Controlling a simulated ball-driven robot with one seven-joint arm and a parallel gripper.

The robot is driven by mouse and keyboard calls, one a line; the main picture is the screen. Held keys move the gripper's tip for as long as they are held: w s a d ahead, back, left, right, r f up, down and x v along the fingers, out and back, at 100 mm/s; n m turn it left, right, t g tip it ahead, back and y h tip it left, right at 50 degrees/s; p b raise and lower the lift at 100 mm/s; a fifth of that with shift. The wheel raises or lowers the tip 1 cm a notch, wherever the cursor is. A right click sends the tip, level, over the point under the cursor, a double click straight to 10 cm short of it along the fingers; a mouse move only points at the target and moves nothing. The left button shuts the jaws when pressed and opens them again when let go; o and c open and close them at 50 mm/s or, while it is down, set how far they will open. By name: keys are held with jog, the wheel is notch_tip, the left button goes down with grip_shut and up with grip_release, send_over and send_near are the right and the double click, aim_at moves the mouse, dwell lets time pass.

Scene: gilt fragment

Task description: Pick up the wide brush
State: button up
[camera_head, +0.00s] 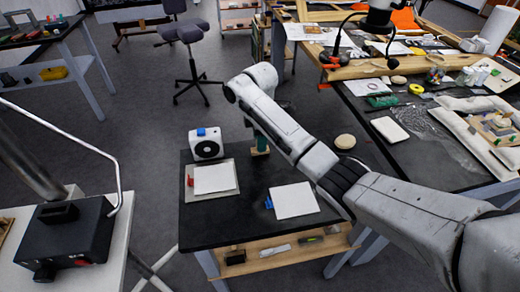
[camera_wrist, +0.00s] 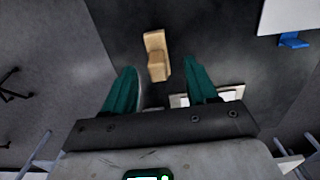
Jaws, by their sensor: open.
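A small tan piece (camera_wrist: 156,58), which looks like the wide brush though I cannot be sure, lies on the dark table. In the wrist view it is ahead of and between my two green fingers. My gripper (camera_wrist: 159,68) is open, with the fingers apart and nothing held. In the head view my gripper (camera_head: 259,138) points down over the back of the small black table (camera_head: 240,222). There a tan bit (camera_head: 260,151) shows just under the fingers. I cannot tell whether they touch it.
A white box with a round dark front (camera_head: 206,146) stands left of my gripper. White sheets (camera_head: 214,178) and (camera_head: 293,201) lie nearer, with a red and a blue item at their edges. A cluttered workbench (camera_head: 410,150) is at right. Bare tabletop lies between the sheets.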

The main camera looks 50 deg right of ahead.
aim_at(255, 154)
jog(key=shift+d+f, duration=0.1)
jog(key=shift+f, duration=1.85)
jog(key=shift+c, duration=0.3)
grip_shut()
